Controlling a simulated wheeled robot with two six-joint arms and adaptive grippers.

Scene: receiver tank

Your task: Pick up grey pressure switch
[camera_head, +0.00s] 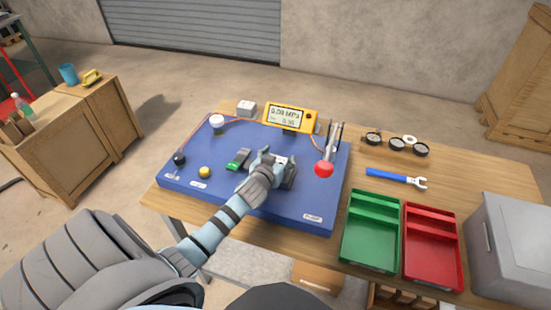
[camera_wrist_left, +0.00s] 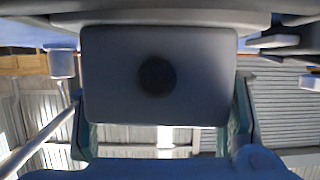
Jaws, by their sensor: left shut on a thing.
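The grey pressure switch (camera_head: 289,177) is a small grey block at the middle of the blue panel (camera_head: 240,203), partly hidden by my left gripper (camera_head: 266,168). In the left wrist view, a grey box face with a dark round hole (camera_wrist_left: 158,98) fills the middle, with teal fingers on both sides. My left gripper is shut on it. The head view does not show clearly whether the switch is clear of the panel. My right gripper is in neither view.
A green part (camera_head: 238,160) lies left of the gripper. A red-knobbed lever (camera_head: 324,169) stands to the right, and a yellow gauge (camera_head: 291,117) stands behind. Green (camera_head: 370,231) and red trays (camera_head: 432,246), a blue wrench (camera_head: 397,179) and a grey case (camera_head: 512,250) are further right.

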